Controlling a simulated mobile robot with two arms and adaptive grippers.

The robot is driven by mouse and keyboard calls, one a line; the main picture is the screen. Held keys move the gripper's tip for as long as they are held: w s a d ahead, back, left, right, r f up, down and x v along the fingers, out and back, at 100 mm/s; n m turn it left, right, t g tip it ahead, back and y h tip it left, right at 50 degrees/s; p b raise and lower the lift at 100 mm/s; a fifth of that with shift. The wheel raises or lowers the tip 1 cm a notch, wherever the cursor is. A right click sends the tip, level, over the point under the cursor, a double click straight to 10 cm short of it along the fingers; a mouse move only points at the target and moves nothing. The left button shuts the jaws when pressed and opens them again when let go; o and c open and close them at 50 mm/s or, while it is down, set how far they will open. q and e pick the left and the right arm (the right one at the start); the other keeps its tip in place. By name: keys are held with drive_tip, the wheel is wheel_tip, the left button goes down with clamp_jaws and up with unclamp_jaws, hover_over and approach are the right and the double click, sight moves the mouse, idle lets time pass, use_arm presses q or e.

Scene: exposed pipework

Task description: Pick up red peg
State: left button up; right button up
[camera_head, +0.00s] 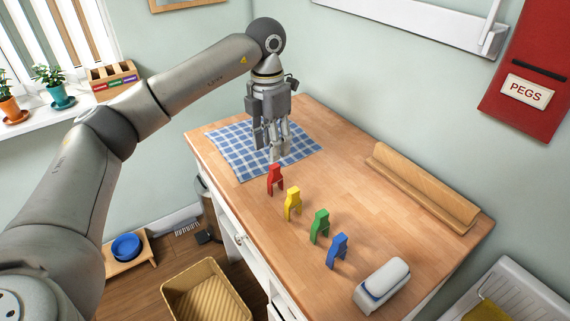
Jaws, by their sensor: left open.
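The red peg (275,179) stands upright on the wooden table (340,155), close to its left edge and just in front of a checked cloth. It heads a row with a yellow peg (293,203), a green peg (320,226) and a blue peg (337,250). My left gripper (274,150) points down with its fingers apart, above the cloth and just behind the red peg in the picture. Nothing shows between its fingers. Its exact height over the table is hard to tell. My right gripper is out of view.
A blue and white checked cloth (236,158) lies at the table's far left. A wooden trough (424,187) lies along the right side. A white and blue object (382,284) sits near the front. A red pouch labelled PEGS (530,65) hangs on the wall.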

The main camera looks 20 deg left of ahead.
sight(274, 165)
use_arm(q)
drive_tip(key=shift+w+a+r, duration=0.1)
drive_tip(key=shift+w+r, duration=0.25)
drive_tip(key=shift+f, duration=0.15)
drive_tip(key=f+p, duration=0.1)
drive_tip(key=f, duration=0.3)
drive_tip(key=shift+s+f, duration=0.2)
drive_tip(key=shift+f+p, duration=0.3)
drive_tip(key=shift+f, duration=0.3)
drive_tip(key=f, duration=0.1)
drive_tip(key=f+p, duration=0.1)
drive_tip(key=f, duration=0.1)
drive_tip(key=shift+d+f, duration=0.25)
drive_tip(key=shift+f, duration=0.5)
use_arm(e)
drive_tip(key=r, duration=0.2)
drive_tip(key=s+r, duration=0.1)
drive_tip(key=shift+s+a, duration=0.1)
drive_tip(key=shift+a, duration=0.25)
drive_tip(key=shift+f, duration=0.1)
use_arm(q)
drive_tip(key=c, duration=0.8)
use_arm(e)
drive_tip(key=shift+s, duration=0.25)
